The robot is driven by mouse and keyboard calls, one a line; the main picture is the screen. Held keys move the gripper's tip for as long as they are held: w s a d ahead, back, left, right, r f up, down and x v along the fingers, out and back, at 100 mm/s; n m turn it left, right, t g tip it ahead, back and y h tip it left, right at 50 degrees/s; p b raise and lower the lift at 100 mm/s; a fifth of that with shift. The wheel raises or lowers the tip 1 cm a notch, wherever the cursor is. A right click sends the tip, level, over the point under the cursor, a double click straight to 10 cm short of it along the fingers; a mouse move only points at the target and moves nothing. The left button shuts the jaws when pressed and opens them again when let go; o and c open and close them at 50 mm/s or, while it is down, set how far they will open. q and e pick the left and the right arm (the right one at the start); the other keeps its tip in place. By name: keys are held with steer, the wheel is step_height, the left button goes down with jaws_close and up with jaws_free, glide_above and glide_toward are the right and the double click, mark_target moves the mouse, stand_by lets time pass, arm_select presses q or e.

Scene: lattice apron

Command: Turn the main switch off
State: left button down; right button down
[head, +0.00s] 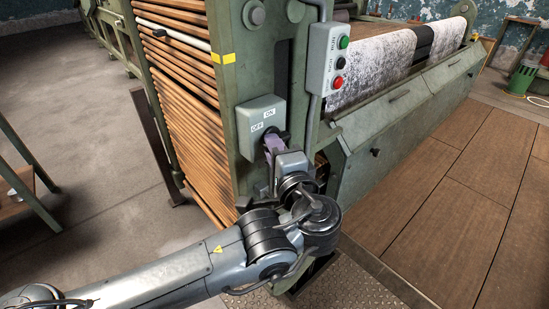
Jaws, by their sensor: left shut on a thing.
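My right gripper is not in view.
Wooden slats (185,100) lie to the left. Wooden floor boards (440,200) are clear at right.

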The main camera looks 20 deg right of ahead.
arm_select(q)
steer(key=shift+w+a+f+n, duration=0.1)
steer(key=shift+f+n, duration=0.05)
steer(key=shift+n, duration=0.15)
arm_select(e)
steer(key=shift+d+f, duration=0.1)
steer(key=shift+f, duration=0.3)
arm_select(q)
steer(key=c, duration=1.1)
jaws_free()
steer(key=shift+c, duration=0.2)
steer(key=shift+w, duration=0.1)
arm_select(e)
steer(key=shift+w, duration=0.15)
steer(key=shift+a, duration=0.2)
arm_select(q)
steer(key=shift+r, duration=0.2)
